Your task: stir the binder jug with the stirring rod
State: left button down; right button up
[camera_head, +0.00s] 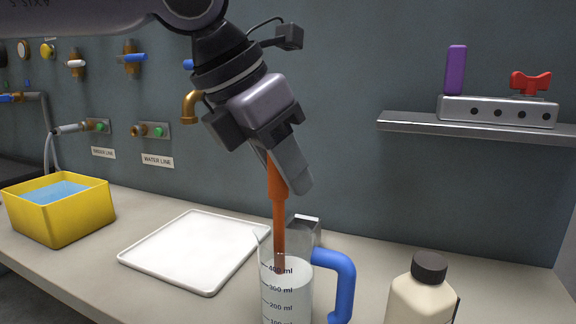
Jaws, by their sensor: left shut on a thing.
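The binder jug (298,293) is a clear measuring jug with black ml marks and a blue handle (345,285) on its right side. It stands on the bench at the bottom middle, and its base is cut off by the picture's edge. The stirring rod (278,220) is orange-brown and nearly upright, with its lower end inside the jug. My left gripper (285,175) is above the jug, shut on the rod's upper end. The fingers partly hide the rod's top. My right gripper is not in view.
A white tray (135,257) lies left of the jug. A yellow bin (65,230) with blue contents is farther left. A cream bottle (418,300) with a dark cap stands right of the jug. A small grey block (305,228) is behind the jug. A wall shelf (450,126) is upper right.

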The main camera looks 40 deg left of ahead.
pick_arm(q)
jog(key=shift+w+d, duration=0.35)
jog(key=shift+d, duration=0.05)
dwell(0.6)
